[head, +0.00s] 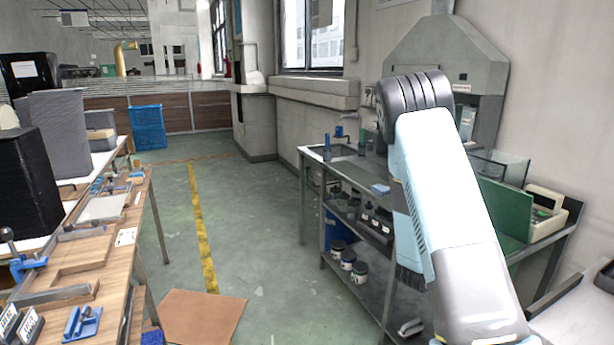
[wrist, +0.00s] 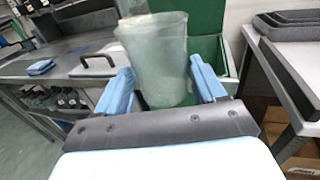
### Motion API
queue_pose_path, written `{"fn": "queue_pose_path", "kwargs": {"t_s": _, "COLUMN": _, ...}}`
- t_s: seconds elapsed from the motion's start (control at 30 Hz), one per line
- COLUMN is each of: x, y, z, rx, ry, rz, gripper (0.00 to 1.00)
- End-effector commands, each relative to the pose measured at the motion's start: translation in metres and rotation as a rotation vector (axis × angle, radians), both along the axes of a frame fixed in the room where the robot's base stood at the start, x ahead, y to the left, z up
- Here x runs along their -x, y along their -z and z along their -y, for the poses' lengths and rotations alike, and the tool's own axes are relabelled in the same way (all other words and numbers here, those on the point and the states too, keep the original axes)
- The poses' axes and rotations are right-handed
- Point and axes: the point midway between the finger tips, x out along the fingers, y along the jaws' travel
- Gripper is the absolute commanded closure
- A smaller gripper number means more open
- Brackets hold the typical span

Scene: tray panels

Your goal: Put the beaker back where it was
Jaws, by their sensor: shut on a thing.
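The beaker (wrist: 155,60) is a clear, greenish, tapered vessel in the wrist view. It stands nearly upright between the two blue fingers of my gripper (wrist: 160,76), which is shut on it. Its lower part shows between the fingers against a green surface, and I cannot tell whether its base touches anything. In the head view my arm covers the gripper, and I cannot make out the beaker there.
A metal bench (head: 398,190) carries a blue cloth (head: 380,189), a green panel (head: 505,207) and a beige device (head: 546,218). In the wrist view, a grey handled lid (wrist: 93,72) lies left of the beaker and dark trays (wrist: 290,22) lie right. Floor at left is partly clear.

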Motion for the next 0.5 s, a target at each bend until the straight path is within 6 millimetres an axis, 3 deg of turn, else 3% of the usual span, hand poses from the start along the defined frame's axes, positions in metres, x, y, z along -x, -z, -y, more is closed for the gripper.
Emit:
{"fn": "queue_pose_path", "kwargs": {"t_s": 0.1, "x": -0.03, "y": -0.003, "z": -0.053, "rx": 0.0, "ry": -0.15, "rz": 0.001, "gripper": 0.63}}
{"fn": "queue_pose_path", "kwargs": {"t_s": 0.3, "x": -0.063, "y": -0.007, "z": -0.138, "rx": 0.003, "ry": -0.376, "rz": 0.001, "gripper": 0.63}}
{"fn": "queue_pose_path", "kwargs": {"t_s": 0.5, "x": -0.078, "y": -0.01, "z": -0.199, "rx": 0.004, "ry": -0.531, "rz": 0.0, "gripper": 0.63}}
